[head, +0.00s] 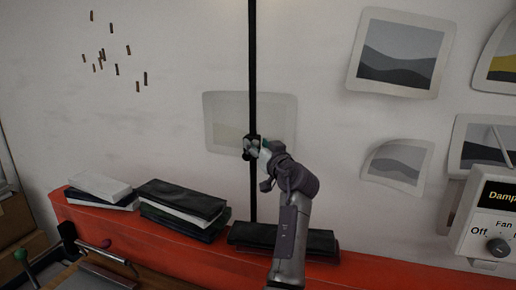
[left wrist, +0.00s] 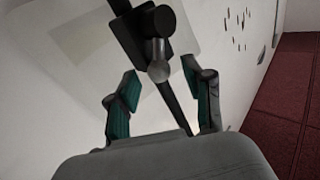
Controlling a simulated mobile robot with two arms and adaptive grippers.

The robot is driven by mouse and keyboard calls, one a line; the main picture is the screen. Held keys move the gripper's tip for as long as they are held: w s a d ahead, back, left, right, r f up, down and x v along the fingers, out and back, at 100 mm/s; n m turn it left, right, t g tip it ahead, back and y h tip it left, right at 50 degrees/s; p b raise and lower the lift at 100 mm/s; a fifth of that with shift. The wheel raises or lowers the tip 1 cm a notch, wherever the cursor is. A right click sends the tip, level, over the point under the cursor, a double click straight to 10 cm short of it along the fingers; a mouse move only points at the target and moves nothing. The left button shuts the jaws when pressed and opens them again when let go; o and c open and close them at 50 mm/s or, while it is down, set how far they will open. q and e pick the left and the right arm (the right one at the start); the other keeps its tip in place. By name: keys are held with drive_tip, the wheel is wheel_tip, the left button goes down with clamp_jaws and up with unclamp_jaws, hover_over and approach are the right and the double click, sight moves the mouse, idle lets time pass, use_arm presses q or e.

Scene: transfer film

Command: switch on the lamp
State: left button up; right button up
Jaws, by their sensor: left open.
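The lamp shows as a thin black upright pole (head: 252,60) in front of the wall. Its lamp head is not in view. A dark block with a round grey knob (left wrist: 158,72) sits on the pole in the left wrist view. In the head view this spot is partly hidden by my gripper. My left gripper (head: 255,148) is at the pole at the block's height. In the left wrist view its two teal-padded fingers (left wrist: 161,82) are open, one on each side of the knob. I cannot tell whether they touch it. My right gripper is not in view.
A red ledge (head: 120,226) runs along the wall below, with stacks of dark and white flat boxes (head: 183,200). A white control box with a dial (head: 490,225) is at the right. Pictures (head: 402,52) hang on the wall. A lever panel (head: 100,262) is at lower left.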

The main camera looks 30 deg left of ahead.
use_arm(q)
wheel_tip(320, 180, up, 9)
drive_tip(key=shift+r, duration=0.2)
drive_tip(key=shift+f, duration=0.1)
idle(0.5)
